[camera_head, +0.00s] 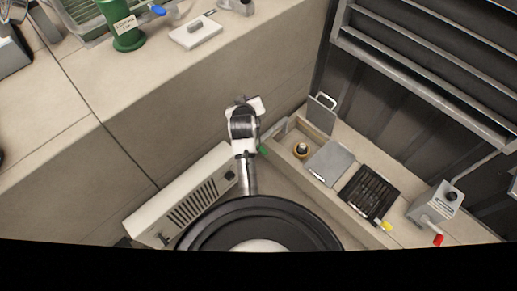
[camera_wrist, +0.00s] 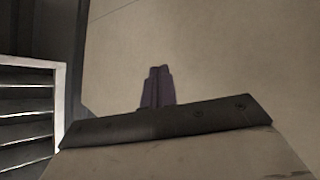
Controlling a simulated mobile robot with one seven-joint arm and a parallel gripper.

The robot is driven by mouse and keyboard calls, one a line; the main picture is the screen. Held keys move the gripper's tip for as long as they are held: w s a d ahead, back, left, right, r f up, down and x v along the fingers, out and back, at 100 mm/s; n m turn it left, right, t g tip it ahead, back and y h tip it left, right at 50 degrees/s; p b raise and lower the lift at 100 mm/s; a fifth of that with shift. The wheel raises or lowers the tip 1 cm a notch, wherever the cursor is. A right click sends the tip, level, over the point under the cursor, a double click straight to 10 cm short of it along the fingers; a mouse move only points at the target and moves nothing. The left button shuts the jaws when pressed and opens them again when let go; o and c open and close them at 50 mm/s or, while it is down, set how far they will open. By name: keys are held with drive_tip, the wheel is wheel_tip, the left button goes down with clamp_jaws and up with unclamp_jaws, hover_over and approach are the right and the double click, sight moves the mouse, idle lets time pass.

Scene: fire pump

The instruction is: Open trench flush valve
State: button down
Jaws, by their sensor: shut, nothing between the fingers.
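My gripper (camera_head: 250,104) is at the end of my arm in the middle of the head view, above the floor area left of the low ledge. In the wrist view its dark fingers (camera_wrist: 157,72) are together with nothing between them, against a plain beige surface. No readable label marks the trench flush valve. A yellow handle (camera_head: 385,226) sits at the lower end of the black slotted grate (camera_head: 369,193), right of and apart from my gripper. A small green handle (camera_head: 263,150) shows just below my gripper, partly hidden by my arm. A red handle (camera_head: 438,240) is on a grey box (camera_head: 437,204).
An open hatch lid (camera_head: 321,115) stands beside a recess with a brass fitting (camera_head: 301,150). A grey plate (camera_head: 329,163) lies next to it. A white vented unit (camera_head: 185,199) is left of my arm. A louvred panel (camera_head: 430,65) overhangs the back right.

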drive_tip(key=s+f+n+g, duration=0.1)
drive_tip(key=s+f+g, duration=0.1)
drive_tip(key=s+f, duration=0.4)
drive_tip(key=s+f+n+g, duration=0.2)
drive_tip(key=s+f, duration=0.4)
drive_tip(key=f, duration=1)
drive_tip(key=shift+d+h, duration=0.25)
drive_tip(key=shift+h, duration=0.15)
drive_tip(key=shift+f, duration=0.1)
drive_tip(key=w+d+f, duration=0.3)
drive_tip(key=w+f, duration=0.5)
drive_tip(key=shift+w+d+b, duration=0.25)
drive_tip(key=shift+w+b, duration=0.1)
drive_tip(key=shift+b, duration=0.1)
